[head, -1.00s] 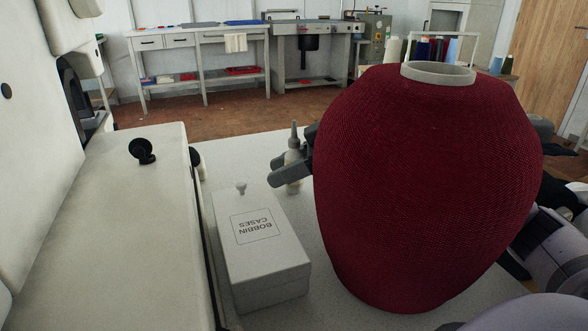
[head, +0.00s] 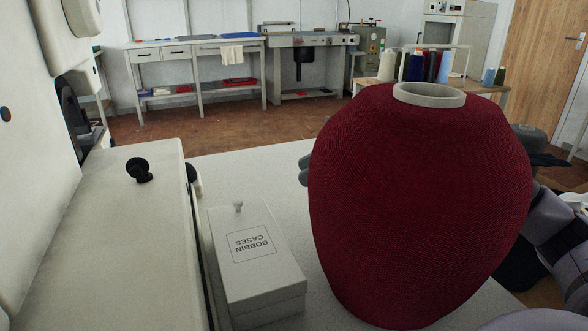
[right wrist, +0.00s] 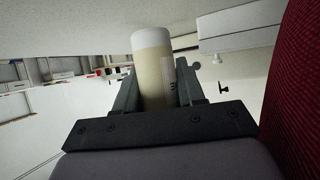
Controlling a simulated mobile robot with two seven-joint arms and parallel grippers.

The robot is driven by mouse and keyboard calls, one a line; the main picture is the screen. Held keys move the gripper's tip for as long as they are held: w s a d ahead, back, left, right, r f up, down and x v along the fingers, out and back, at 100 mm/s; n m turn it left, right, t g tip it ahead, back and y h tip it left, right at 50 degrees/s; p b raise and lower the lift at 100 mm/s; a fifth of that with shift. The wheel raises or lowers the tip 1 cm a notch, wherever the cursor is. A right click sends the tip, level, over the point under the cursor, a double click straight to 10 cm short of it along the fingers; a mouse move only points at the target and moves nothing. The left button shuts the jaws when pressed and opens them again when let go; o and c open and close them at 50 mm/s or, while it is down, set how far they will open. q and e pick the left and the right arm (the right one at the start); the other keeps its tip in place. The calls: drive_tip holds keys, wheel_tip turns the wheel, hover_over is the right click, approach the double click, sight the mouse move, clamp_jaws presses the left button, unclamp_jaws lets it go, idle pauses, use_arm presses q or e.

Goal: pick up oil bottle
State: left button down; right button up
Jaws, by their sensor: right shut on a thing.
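The oil bottle (right wrist: 152,60) is a pale, yellowish cylinder with a white end, seen between the fingers in the right wrist view. My right gripper (right wrist: 156,82) is shut on it, with one dark finger on each side. In the head view only a small grey part of the right gripper (head: 304,170) shows at the left edge of the big red thread cone. The bottle is hidden behind the cone there. Whether it touches the table cannot be told. My left gripper is not in view.
The dark red thread cone (head: 420,200) stands large on the white table (head: 245,170), close to my right arm. A white bobbin cases box (head: 258,280) stands left of it. The cream machine (head: 100,250) borders the left. Table beyond the box is clear.

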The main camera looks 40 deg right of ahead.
drive_tip(key=shift+s+d+b, duration=0.2)
drive_tip(key=shift+s+d, duration=1)
drive_tip(key=shift+d, duration=0.45)
drive_tip(key=shift+s+d+b, duration=0.25)
drive_tip(key=shift+s+d, duration=0.95)
drive_tip(key=shift+d, duration=0.4)
drive_tip(key=shift+s+d+b, duration=0.2)
drive_tip(key=shift+s+d, duration=1)
drive_tip(key=shift+d, duration=0.45)
